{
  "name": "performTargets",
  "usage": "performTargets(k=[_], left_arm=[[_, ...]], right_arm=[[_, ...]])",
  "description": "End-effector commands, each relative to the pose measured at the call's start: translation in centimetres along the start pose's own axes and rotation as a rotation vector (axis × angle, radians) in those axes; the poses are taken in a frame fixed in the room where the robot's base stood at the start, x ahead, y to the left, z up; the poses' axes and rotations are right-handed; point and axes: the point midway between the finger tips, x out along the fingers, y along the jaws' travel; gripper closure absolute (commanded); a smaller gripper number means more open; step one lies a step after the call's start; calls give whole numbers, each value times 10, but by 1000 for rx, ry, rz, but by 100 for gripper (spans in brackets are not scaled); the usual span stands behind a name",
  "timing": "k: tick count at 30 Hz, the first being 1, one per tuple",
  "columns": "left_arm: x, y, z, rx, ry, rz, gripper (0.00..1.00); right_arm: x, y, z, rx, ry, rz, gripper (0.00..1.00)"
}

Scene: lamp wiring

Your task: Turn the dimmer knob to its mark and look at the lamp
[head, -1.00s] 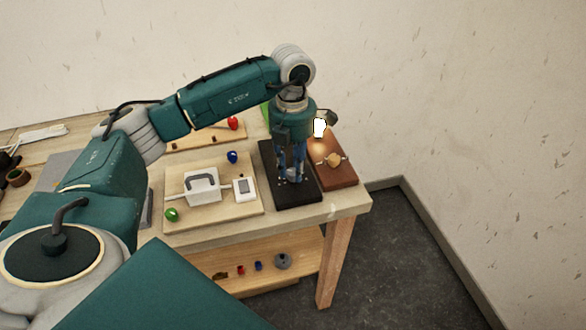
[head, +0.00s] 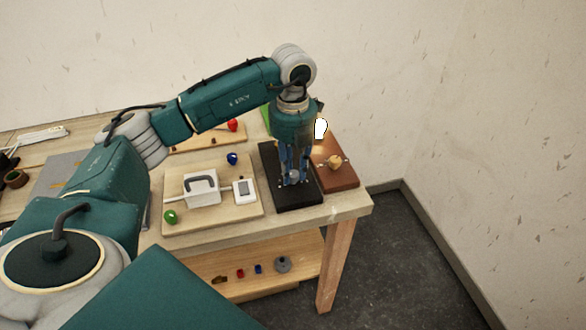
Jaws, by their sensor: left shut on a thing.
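My left gripper (head: 292,183) points down over the black dimmer base (head: 298,200) near the right end of the table. It is shut on the small grey dimmer knob (head: 293,175), which its fingers partly hide. The knob's mark is too small to make out. The lamp bulb (head: 320,128) glows white just right of my gripper, above a reddish-brown board (head: 343,178). My right gripper is not in view.
A wooden board (head: 240,208) left of the dimmer base carries a white box with a grey handle (head: 202,189), a white switch (head: 244,192), a blue knob (head: 232,158) and a green knob (head: 169,217).

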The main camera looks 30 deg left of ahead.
Motion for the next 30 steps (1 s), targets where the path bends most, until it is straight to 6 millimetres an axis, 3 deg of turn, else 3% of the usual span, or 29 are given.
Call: performTargets(k=[17,18,21,30], left_arm=[[0,0,-1,-32,3,0,100],[0,0,-1,-32,4,0,74],[0,-1,-1,-32,3,-1,57],[-1,-1,-1,-32,1,-1,57]], right_arm=[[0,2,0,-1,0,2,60],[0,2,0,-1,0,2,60],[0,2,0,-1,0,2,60],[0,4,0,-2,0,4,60]])
